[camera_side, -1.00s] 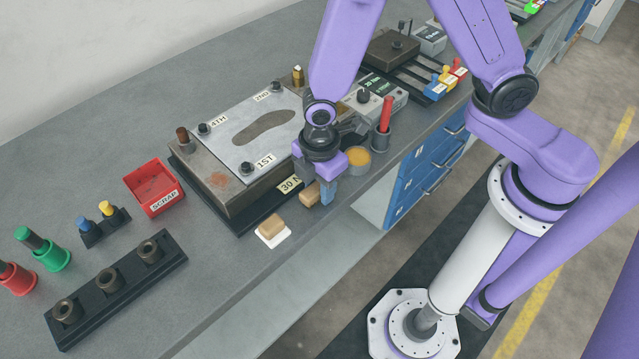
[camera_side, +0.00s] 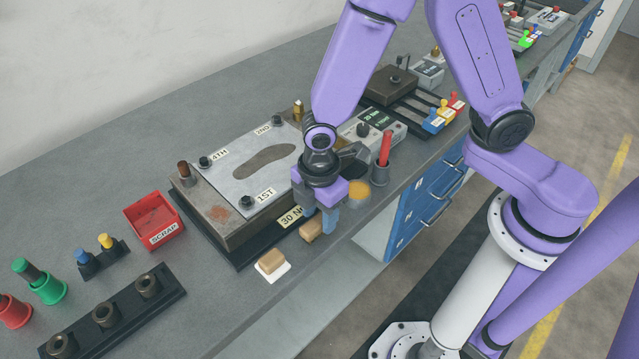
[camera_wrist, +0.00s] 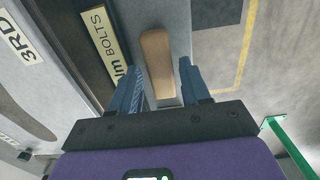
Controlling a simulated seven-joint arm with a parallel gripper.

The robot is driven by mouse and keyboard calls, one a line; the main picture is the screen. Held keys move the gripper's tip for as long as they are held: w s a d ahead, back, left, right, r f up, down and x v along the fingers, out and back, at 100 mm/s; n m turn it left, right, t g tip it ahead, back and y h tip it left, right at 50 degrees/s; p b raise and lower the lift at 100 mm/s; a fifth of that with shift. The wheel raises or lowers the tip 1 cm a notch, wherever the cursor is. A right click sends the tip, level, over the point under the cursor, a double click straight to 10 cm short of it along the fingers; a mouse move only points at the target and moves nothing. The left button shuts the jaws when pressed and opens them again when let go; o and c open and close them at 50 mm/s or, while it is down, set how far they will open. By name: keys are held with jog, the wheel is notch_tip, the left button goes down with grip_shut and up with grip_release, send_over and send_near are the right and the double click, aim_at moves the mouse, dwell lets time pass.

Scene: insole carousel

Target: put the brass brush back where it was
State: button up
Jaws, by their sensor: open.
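A tan wooden-topped block (camera_side: 312,230), which looks like the brush, lies on the bench at the front edge of the fixture. No brass bristles show. A similar tan block (camera_side: 271,261) lies to its left on a white pad (camera_side: 283,272). My gripper (camera_side: 320,215) is open, pointing down at the first block; one finger hides part of it. In the wrist view, the long tan block (camera_wrist: 157,55) shows between the two open fingers of my gripper (camera_wrist: 160,82), with gaps at both sides. I cannot tell the height of the fingertips above it.
The fixture with a metal plate (camera_side: 225,182) stands behind the block. A tub with yellowish contents (camera_side: 358,190) and a holder with a red-handled tool (camera_side: 384,150) stand close on the right. A red scrap bin (camera_side: 154,222) is at left. The bench front edge is near.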

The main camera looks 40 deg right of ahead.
aim_at(320, 219)
notch_tip(320, 219, up, 10)
dwell(0.5)
jog(key=s+d+r+m, duration=0.2)
jog(key=s+d, duration=0.5)
jog(key=d, duration=0.1)
jog(key=s+d+r+m, duration=0.3)
jog(key=s+d, duration=0.4)
jog(key=s, duration=0.1)
jog(key=shift+d+r, duration=0.25)
jog(key=shift+d, duration=0.1)
